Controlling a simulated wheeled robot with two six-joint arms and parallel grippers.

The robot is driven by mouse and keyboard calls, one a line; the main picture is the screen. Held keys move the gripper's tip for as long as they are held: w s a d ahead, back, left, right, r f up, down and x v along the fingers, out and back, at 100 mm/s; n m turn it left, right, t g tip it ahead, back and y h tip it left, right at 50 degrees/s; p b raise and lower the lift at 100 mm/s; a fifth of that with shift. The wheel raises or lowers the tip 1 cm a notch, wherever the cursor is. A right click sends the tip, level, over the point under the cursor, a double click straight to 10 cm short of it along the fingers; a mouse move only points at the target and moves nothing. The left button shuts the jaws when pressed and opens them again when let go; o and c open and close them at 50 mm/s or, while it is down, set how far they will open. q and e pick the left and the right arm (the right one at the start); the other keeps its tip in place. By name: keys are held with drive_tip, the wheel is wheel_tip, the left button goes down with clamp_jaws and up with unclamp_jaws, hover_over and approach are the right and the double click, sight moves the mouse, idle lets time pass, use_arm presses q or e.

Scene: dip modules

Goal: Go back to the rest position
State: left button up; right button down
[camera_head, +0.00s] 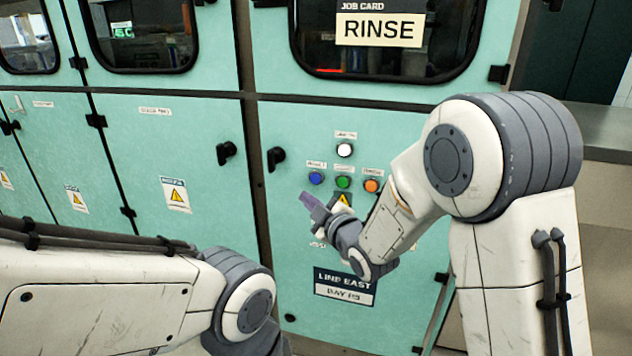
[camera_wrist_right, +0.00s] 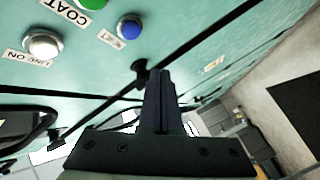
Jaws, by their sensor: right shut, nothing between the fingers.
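My right gripper (camera_head: 311,203) is shut and empty in front of the teal cabinet door (camera_head: 215,140), below the blue button in the head view. Its closed dark fingers (camera_wrist_right: 160,88) stand upright in the middle of the right wrist view, clear of the buttons there. My left arm comes in at the lower left of the head view, and its gripper is out of frame.
A white button (camera_head: 344,150), a blue button (camera_head: 315,178), a green button (camera_head: 343,182) and an orange button (camera_head: 371,185) sit on the door. A job card (camera_head: 380,29) above reads RINSE. Black door handles (camera_head: 226,153) stick out to the left.

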idle(0.4)
drive_tip(key=s+d+f+m+g+h, duration=0.1)
drive_tip(key=s+f+m+g+h, duration=0.3)
drive_tip(key=s, duration=0.8)
drive_tip(key=s+d+f+m+g, duration=0.15)
drive_tip(key=s+g, duration=0.45)
drive_tip(key=s, duration=0.6)
drive_tip(key=s+d+f+m+g+h, duration=0.25)
drive_tip(key=s+g, duration=0.25)
drive_tip(key=s, duration=0.8)
wheel_tip(320, 180, up, 23)
drive_tip(key=p, duration=2.2)
drive_tip(key=shift+s+a+f, duration=0.15)
drive_tip(key=shift+s+a, duration=0.05)
drive_tip(key=shift+s, duration=0.05)
